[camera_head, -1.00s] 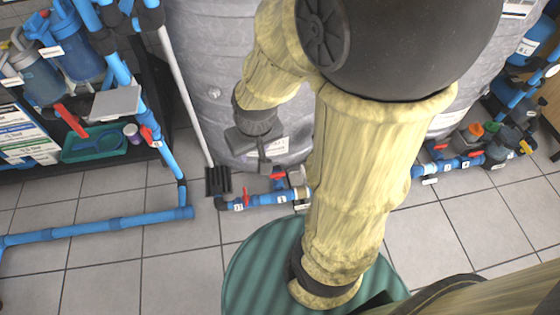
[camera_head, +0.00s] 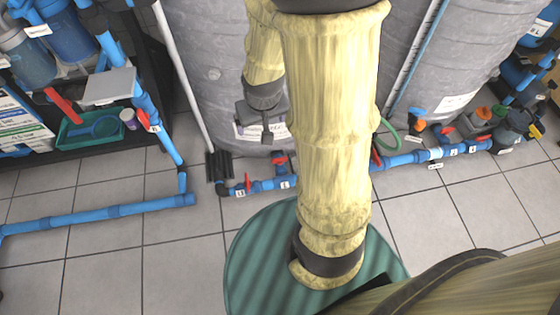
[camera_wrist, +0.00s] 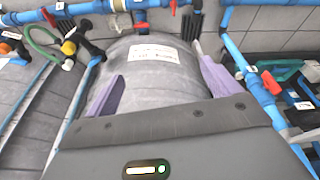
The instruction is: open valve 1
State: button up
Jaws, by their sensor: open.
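A blue pipe with red-handled valves runs along the floor in front of the grey tanks. In the head view, one red valve handle (camera_head: 247,182) is at its left end, and another red handle (camera_head: 279,160) is below my gripper. A third red handle (camera_head: 376,157) shows right of my arm. The small tags are too small to read surely, so I cannot tell which is valve 1. My gripper (camera_head: 258,130) is open and empty in front of the tank, above the pipe. In the wrist view its purple fingers (camera_wrist: 160,68) are apart before the tank label; red handles show beyond.
A grey tank (camera_head: 210,75) stands close behind my gripper. A black shelf with a green tray (camera_head: 90,130) is at left. A blue floor pipe (camera_head: 100,214) crosses the tiles. A ridged green round object (camera_head: 250,255) lies below my arm. Pumps (camera_head: 515,125) stand at right.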

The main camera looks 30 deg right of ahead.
aim_at(280, 159)
jog(key=w+d+f+b, duration=0.2)
jog(key=d+f+b, duration=0.1)
jog(key=f, duration=0.8)
jog(key=w+d+f+m+b, duration=0.1)
jog(key=w+d+f+b, duration=0.2)
jog(key=f, duration=0.7)
jog(key=w+d+f+m+t+b, duration=0.1)
jog(key=d+f+b, duration=0.3)
jog(key=f, duration=0.7)
jog(key=shift+w+d+f+h, duration=0.2)
jog(key=shift+w+f+h, duration=0.15)
jog(key=shift+w, duration=0.35)
jog(key=b+x, duration=1)
jog(key=x, duration=0.7)
jog(key=shift+w+f, duration=0.15)
jog(key=shift+c, duration=0.2)
jog(key=c, duration=1)
